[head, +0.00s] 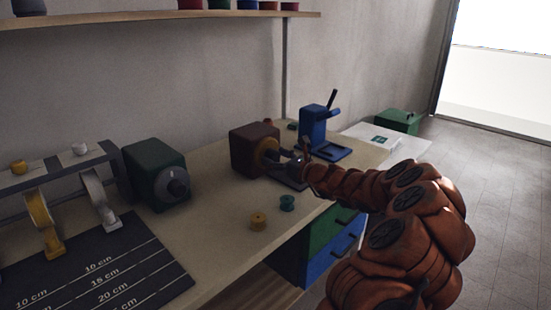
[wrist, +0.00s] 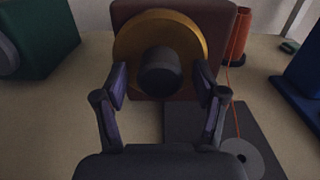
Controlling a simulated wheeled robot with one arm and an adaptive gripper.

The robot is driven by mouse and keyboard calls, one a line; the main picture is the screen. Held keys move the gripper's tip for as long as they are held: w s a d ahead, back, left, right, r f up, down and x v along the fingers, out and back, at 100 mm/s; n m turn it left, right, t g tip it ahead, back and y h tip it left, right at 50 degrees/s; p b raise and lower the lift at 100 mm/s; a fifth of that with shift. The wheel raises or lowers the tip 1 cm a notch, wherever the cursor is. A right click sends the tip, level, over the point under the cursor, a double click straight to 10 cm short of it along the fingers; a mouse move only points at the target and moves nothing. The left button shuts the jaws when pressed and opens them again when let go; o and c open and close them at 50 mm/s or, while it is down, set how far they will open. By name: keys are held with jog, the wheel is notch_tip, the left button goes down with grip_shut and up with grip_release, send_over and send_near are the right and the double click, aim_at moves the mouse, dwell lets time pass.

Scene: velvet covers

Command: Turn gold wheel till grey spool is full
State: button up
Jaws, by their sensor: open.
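The gold wheel (wrist: 195,40) is a round disc on the front of a brown box (head: 247,147), with a dark knob (wrist: 160,72) at its centre. My gripper (wrist: 160,85) is open, with one finger on each side of the knob. In the wrist view I cannot tell whether either finger touches it. In the head view the gripper (head: 296,164) is at the wheel (head: 266,152) and partly covers it. A grey disc-shaped spool (wrist: 242,158) lies on a dark plate (wrist: 185,120) at the lower right. A thin orange thread runs down to it from an orange cylinder (wrist: 239,35).
A green box with a dial (head: 158,172) stands left of the brown box. A blue press (head: 321,135) stands to the right. Gold (head: 258,221) and teal (head: 287,202) spools stand near the table's front edge. A dark measuring mat (head: 100,262) lies at left.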

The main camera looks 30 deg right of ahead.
jog(key=shift+s, duration=0.1)
jog(key=v, duration=1.2)
dwell(0.4)
